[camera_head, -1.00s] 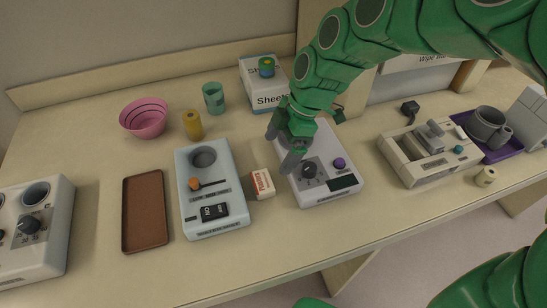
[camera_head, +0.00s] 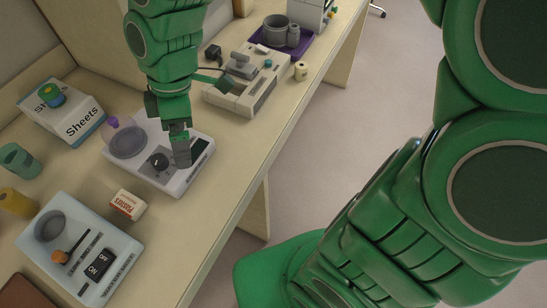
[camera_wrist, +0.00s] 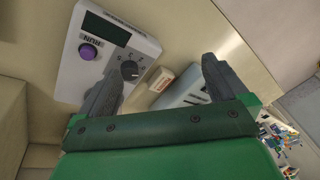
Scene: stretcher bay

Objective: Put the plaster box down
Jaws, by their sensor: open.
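The plaster box (camera_head: 127,204), small and white with orange-red lettering, rests on the table between two pale devices. It also shows in the wrist view (camera_wrist: 161,80), beyond the fingertips and between them in the picture. My gripper (camera_head: 180,150) is open and empty. In the head view it points down over the white device with a dark knob, up and right of the box and apart from it. In the wrist view both dark fingers (camera_wrist: 161,73) stand wide apart.
The white knob device (camera_head: 173,178) and the light-blue switch device (camera_head: 78,250) flank the box. A Sheets box (camera_head: 82,122), teal cup (camera_head: 18,160) and yellow cylinder (camera_head: 16,203) stand at left. A grey-beige device (camera_head: 240,92) and purple tray (camera_head: 297,44) lie farther back.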

